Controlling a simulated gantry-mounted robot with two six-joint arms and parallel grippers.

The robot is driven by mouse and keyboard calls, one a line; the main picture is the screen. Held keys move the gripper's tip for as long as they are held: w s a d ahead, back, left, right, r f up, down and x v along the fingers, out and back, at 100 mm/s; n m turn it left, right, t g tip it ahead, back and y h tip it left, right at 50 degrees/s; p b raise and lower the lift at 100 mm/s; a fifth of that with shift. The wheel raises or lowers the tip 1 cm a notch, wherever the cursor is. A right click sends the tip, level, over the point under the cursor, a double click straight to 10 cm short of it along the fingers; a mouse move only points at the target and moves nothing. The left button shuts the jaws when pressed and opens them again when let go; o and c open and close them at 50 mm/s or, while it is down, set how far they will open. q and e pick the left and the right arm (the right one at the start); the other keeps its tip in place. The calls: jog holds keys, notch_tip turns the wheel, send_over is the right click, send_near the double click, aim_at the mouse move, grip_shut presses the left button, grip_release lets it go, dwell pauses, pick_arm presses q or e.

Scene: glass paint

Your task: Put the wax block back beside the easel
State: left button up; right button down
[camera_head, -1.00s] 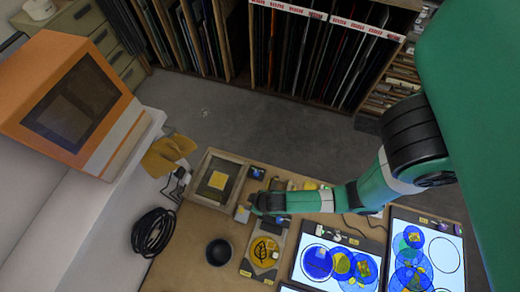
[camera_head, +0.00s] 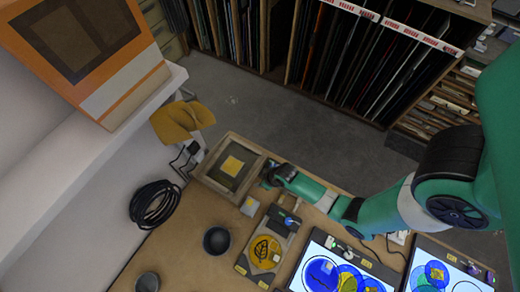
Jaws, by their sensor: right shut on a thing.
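My right gripper (camera_head: 270,179) is at the right edge of a square wooden frame (camera_head: 206,178). The frame has a dark panel with a yellow square on it and may be the easel. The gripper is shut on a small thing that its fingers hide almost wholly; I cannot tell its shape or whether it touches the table. A small pale grey block with a yellow patch (camera_head: 250,206) stands apart, below the gripper. I cannot tell for sure which of the two is the wax block. My left gripper is not in view.
A wooden board with a yellow leaf picture (camera_head: 264,252), a dark bowl (camera_head: 217,241) and a cup (camera_head: 147,283) stand nearby on the table. Lit panels with coloured discs (camera_head: 333,270) lie at the right. A black cable coil (camera_head: 154,204) is at the left.

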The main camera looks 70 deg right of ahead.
jog(key=shift+w+d+f, duration=0.25)
jog(key=shift+d+f, duration=0.4)
jog(key=shift+f, duration=0.15)
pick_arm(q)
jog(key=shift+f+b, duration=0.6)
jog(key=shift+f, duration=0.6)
pick_arm(e)
jog(key=shift+d+f, duration=0.2)
jog(key=shift+f, duration=1.55)
jog(key=shift+w, duration=0.1)
jog(key=shift+f, duration=0.15)
jog(key=shift+c, duration=2.3)
grip_release()
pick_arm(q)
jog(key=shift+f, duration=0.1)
